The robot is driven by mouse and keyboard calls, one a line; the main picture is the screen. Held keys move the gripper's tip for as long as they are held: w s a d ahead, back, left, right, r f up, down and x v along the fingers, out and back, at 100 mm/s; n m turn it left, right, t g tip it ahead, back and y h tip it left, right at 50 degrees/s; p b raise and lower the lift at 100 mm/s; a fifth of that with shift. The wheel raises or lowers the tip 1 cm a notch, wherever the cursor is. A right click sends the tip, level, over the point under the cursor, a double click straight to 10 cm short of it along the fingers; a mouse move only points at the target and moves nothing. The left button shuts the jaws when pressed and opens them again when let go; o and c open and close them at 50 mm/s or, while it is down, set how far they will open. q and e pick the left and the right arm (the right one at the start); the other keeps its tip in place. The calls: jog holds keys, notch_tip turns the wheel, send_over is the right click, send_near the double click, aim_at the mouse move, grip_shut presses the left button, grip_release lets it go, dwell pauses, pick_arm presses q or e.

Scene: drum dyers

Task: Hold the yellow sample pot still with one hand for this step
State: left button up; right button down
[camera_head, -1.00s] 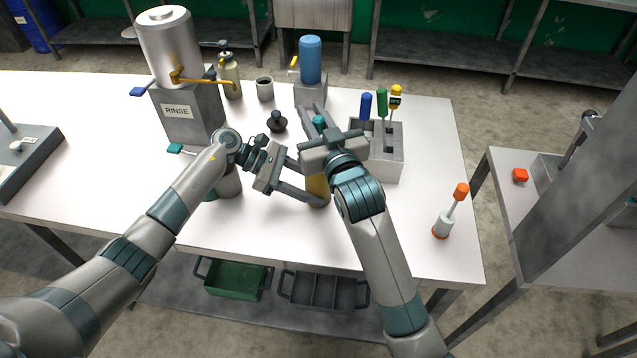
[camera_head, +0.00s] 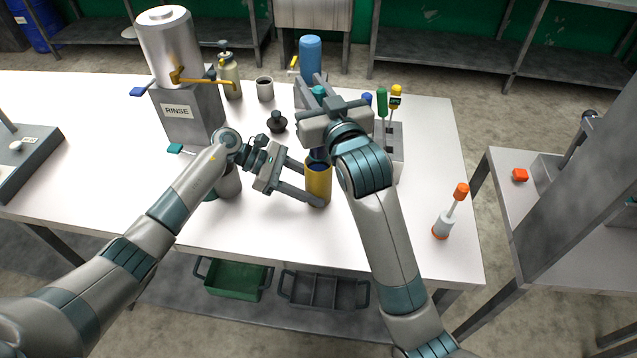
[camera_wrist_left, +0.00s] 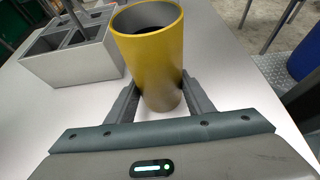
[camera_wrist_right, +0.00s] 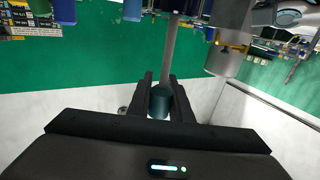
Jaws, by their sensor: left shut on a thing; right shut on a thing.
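The yellow sample pot (camera_head: 318,187) stands upright on the white table, its open top showing a dark inside in the left wrist view (camera_wrist_left: 150,60). My left gripper (camera_head: 308,182) is shut on the pot low on its sides, with one finger on each side. My right gripper (camera_head: 318,94) is shut on a teal handle, which also shows in the right wrist view (camera_wrist_right: 160,102) with a grey shaft beyond it. It is raised above and behind the pot.
A grey rack (camera_head: 393,160) with blue, green and yellow handles stands to the right, partly behind my right arm. The rinse unit (camera_head: 190,115) is at back left. A black knobbed piece (camera_head: 277,123) and a grey cup (camera_head: 265,90) stand behind.

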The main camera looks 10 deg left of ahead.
dwell(0.3)
pick_arm(q)
jog(key=o, duration=1)
jog(key=shift+c, duration=0.2)
jog(key=shift+a, duration=0.15)
jog(key=v, duration=1.1)
jog(key=shift+a+r, duration=0.15)
jog(key=shift+a, duration=0.15)
jog(key=shift+r, duration=0.2)
